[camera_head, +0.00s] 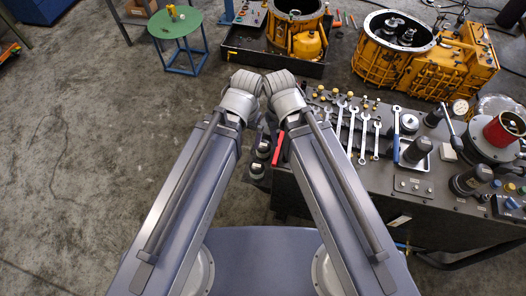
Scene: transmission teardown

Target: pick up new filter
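I cannot single out a new filter for certain. A small yellow can (171,10) stands on the green round stool (175,22) at the upper left, with a small pale item beside it. My two arms reach forward from the bottom, and their wrists meet near the upper middle. The fingers of both grippers are hidden behind the wrists and forearms, so I see nothing held.
A dark workbench (415,185) at the right carries several wrenches (351,125), fittings and a red-topped cylinder (504,128). Orange transmission housings (425,70) stand behind it, one in a black tray (262,62).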

